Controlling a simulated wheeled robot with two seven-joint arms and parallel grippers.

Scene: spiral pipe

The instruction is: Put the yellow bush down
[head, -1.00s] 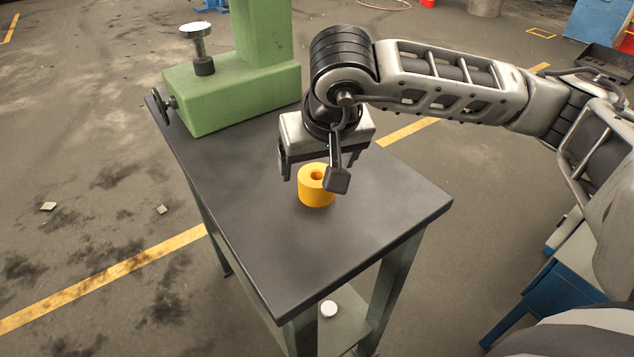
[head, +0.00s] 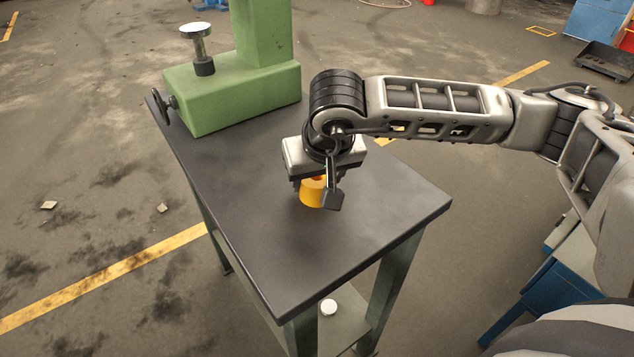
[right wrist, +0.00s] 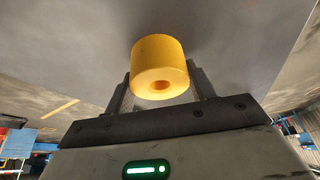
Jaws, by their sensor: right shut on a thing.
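The yellow bush (head: 311,192), a short cylinder with a hole through it, is at the middle of the dark table top (head: 345,235). My right gripper (head: 316,191) is over it, with its fingers on either side, shut on it. The gripper body and one finger hide part of the bush in the head view. The bush's underside is at or very close to the table surface; I cannot tell if it touches. In the right wrist view the bush (right wrist: 158,68) shows between the fingers (right wrist: 160,92), its hole facing the camera. My left gripper is not in view.
A green machine stand (head: 235,95) with a metal post (head: 201,50) occupies the table's far left end. The table top around and in front of the bush is clear. A small white disc (head: 328,307) lies on the lower shelf.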

